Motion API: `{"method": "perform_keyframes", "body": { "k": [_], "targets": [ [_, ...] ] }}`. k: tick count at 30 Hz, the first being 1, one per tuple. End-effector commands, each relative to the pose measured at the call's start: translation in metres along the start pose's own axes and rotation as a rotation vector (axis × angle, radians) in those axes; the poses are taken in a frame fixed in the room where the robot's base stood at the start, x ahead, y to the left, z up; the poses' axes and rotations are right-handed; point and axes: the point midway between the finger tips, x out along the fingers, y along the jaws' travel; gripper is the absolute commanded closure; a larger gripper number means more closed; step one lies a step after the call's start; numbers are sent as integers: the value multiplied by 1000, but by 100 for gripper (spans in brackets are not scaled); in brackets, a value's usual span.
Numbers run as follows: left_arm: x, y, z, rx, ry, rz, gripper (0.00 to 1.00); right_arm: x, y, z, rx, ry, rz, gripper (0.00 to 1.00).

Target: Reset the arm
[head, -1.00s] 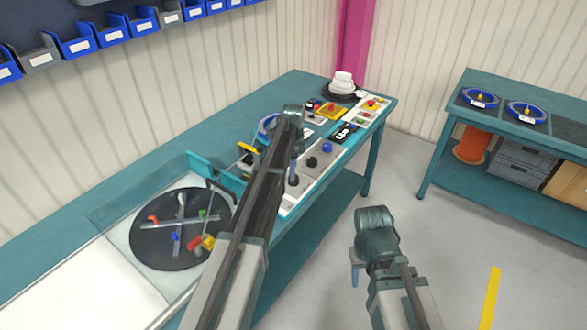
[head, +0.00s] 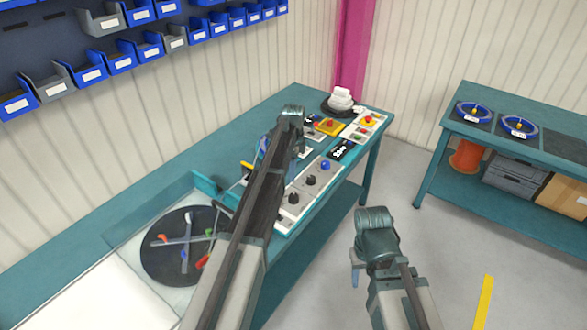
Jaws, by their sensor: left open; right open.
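My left arm reaches up over the teal workbench (head: 262,118), and its wrist ends above the control panel there. My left gripper (head: 299,150) shows only partly past the wrist. It is open and holds nothing that I can see. My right arm is bent low at the bottom centre-right, over the floor beside the bench. My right gripper (head: 355,275) is mostly hidden behind its wrist. It is open, with nothing visible in it.
Panel knobs (head: 311,180) lie beneath the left wrist. Blue bins (head: 90,73) line the wall. Floor between benches is clear.

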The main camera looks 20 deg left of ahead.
Motion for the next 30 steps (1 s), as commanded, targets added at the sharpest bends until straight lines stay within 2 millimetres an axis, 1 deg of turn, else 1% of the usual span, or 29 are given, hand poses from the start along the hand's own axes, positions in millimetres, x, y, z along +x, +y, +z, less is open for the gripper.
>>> {"method": "perform_keyframes", "body": {
  "k": [5, 7, 8, 10, 11, 14, 15, 17, 18, 20, 21, 23, 24, 27, 30],
  "targets": [
    [0, 0, 0, 0, 0, 0, 19, 0, 0, 0, 0, 0, 0, 50],
    [0, 3, -2, -5, -1, 0, 19, 0, 0, 0, 0, 0, 0, 50],
    [0, 8, -4, -13, -1, 1, 19, 0, 0, 0, 0, 0, 0, 50],
    [0, 27, -15, -53, -5, 3, 19, 0, 0, 0, 0, 0, 0, 50],
    [1, 40, -22, -79, -8, 4, 19, 1, 0, 0, 0, 0, 0, 50],
    [1, 99, -51, -217, -22, 6, 19, 1, 0, 0, 0, 0, 0, 50],
    [1, 127, -62, -287, -31, 6, 19, 1, 0, 0, 0, 0, 0, 50],
    [2, 170, -78, -397, -43, 4, 19, 2, 0, 0, 0, 0, 0, 50],
    [2, 197, -86, -472, -51, 2, 19, 2, 0, 0, 0, 0, 0, 50],
    [2, 236, -96, -581, -63, -3, 19, 2, 0, 0, 0, 0, 0, 50],
    [2, 261, -100, -650, -71, -8, 19, 3, 0, 0, 0, 0, 0, 50],
    [2, 293, -105, -747, -80, -17, 19, 3, 0, 0, 0, 0, 0, 50],
    [2, 313, -107, -806, -85, -22, 19, 3, 0, 0, 0, 0, 0, 50],
    [2, 351, -108, -929, -95, -36, 19, 3, 0, 0, 0, 0, 0, 50],
    [2, 374, -108, -1013, -101, -47, 19, 4, 0, 0, 0, 0, 0, 50]
  ]
}}
